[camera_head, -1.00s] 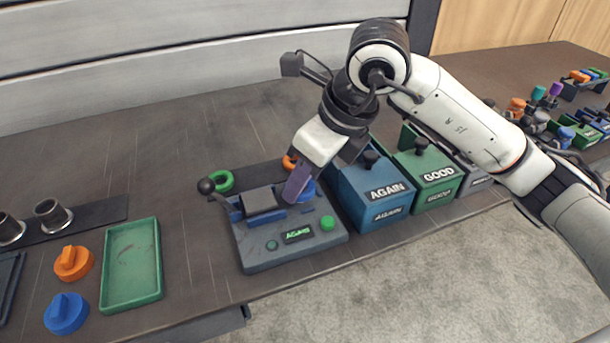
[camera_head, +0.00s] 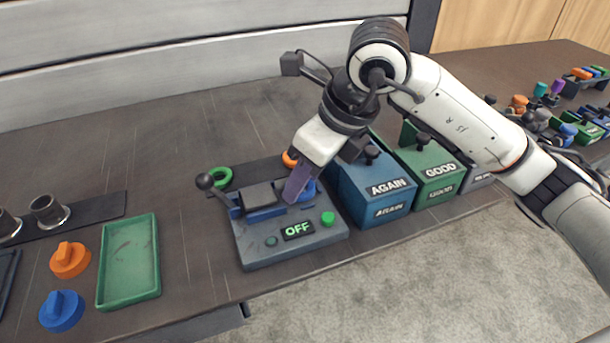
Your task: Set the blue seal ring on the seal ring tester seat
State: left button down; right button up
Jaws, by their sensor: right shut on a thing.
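The seal ring tester (camera_head: 290,250) is a grey bench unit with a green button, a lit display reading OFF, a blue-and-grey clamp block and a black-knobbed lever. My right gripper (camera_head: 295,190) points down at the right rear of the tester, by the clamp block. It is shut on the blue seal ring (camera_head: 309,191), of which only a blue edge shows beside the fingers. The fingers hide the seat, so I cannot tell whether the ring touches it. My left gripper is not in view.
A green ring (camera_head: 221,177) and a partly hidden orange ring (camera_head: 289,160) lie behind the tester. The blue AGAIN bin (camera_head: 372,195) and green GOOD bin (camera_head: 430,175) stand close on the right. A green tray (camera_head: 130,262) and orange and blue knobbed parts are left.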

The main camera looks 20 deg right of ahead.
jog(key=o, duration=1.1)
jog(key=shift+o, duration=1)
jog(key=shift+a+f, duration=0.1)
jog(key=shift+s+a, duration=0.1)
jog(key=shift+s, duration=0.05)
jog(key=shift+c, duration=0.5)
jog(key=shift+o, duration=0.9)
jog(key=shift+r+p, duration=1.2)
jog(key=shift+r, duration=0.8)
jog(key=shift+d+r+p, duration=0.2)
jog(key=shift+r+p, duration=0.85)
jog(key=shift+r, duration=0.6)
jog(key=shift+f, duration=0.1)
